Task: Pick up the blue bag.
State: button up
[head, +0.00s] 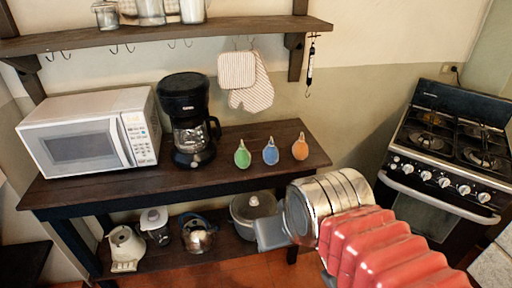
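The blue bag (271,154) is a small pouch with a narrow tied top. It stands upright on the dark wooden table (225,168), between a green bag (242,156) on its left and an orange bag (300,148) on its right, with gaps between them. My gripper (270,233) shows as a grey piece at the end of my silver and red arm. In the picture it is below the blue bag, apart from it, in front of the table's lower shelf. Its fingers are not clear, so I cannot tell whether it is open.
A black coffee maker (187,115) and a white microwave (92,134) stand left of the bags. Pots and kettles, including a grey pot (252,208), sit on the lower shelf. A wall shelf (170,34) with hooks and hanging mitts is above. A stove (440,150) is at right.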

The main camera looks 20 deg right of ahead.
aim_at(270, 153)
jog(key=u, duration=0.3)
jog(key=i, duration=0.95)
jog(key=u, duration=0.1)
